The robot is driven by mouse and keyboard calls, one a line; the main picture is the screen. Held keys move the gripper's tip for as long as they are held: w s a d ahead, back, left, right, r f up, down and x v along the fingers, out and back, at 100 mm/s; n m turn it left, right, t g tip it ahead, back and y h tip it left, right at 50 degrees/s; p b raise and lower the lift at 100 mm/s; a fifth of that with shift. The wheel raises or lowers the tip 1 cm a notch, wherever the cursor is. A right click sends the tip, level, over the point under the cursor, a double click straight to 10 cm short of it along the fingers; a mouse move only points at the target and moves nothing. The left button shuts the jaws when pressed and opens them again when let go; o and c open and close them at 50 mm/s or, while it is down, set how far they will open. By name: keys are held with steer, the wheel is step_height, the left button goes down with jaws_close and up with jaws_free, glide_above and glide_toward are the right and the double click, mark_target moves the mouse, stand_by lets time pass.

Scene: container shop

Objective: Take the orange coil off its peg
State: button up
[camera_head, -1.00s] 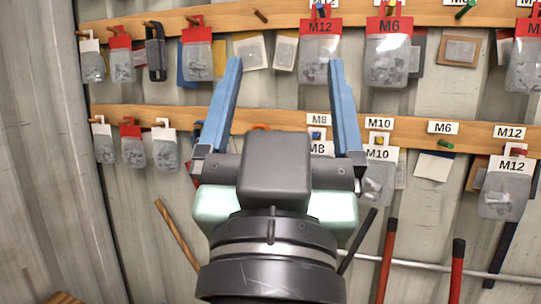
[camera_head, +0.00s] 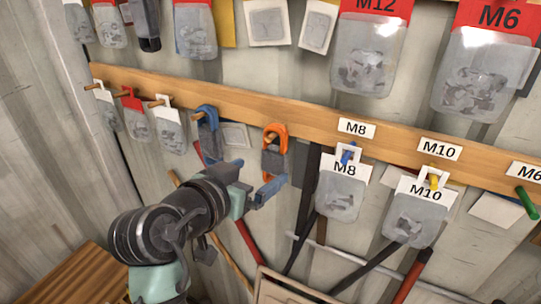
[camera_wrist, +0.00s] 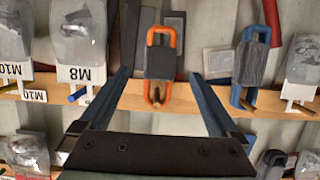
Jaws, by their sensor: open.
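The orange coil (camera_head: 274,158) hangs from a peg on the lower wooden rail, with a dark grey sleeve around its middle. In the wrist view the orange coil (camera_wrist: 161,62) is near the middle, with its peg end (camera_wrist: 156,104) showing through the loop. My gripper (camera_head: 262,171) is open, in front of the coil's lower part in the head view. In the wrist view my gripper (camera_wrist: 159,75) has one blue finger on each side of the coil, with gaps between. Contact is not visible. One finger partly covers the coil's lower end in the head view.
A blue coil (camera_head: 208,132) hangs to the left on the same lower rail (camera_head: 310,121). An M8 bag (camera_head: 341,195) and an M10 bag (camera_head: 415,218) hang to the right. Red-handled tools and dark bars stand below. A wooden surface (camera_head: 70,280) is at lower left.

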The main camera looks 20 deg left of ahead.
mark_target(272, 161)
steer(key=p+x, duration=0.2)
steer(key=x, duration=0.6)
steer(key=shift+w, duration=0.1)
steer(key=shift+c, duration=0.3)
jaws_close()
steer(key=shift+r+p, duration=0.35)
steer(key=shift+s+a+r+p, duration=0.1)
steer(key=shift+s+a+p, duration=0.05)
steer(key=shift+s, duration=0.6)
steer(key=shift+s+a+r+p, duration=0.1)
steer(key=shift+s+a+p, duration=0.1)
steer(key=shift+s, duration=0.6)
steer(key=shift+s+a+p, duration=0.1)
steer(key=shift+s+p, duration=0.05)
steer(key=shift+s, duration=0.6)
steer(key=shift+s+a, duration=0.2)
steer(key=shift+s, duration=1)
steer(key=shift+s+a, duration=0.25)
steer(key=shift+s, duration=1)
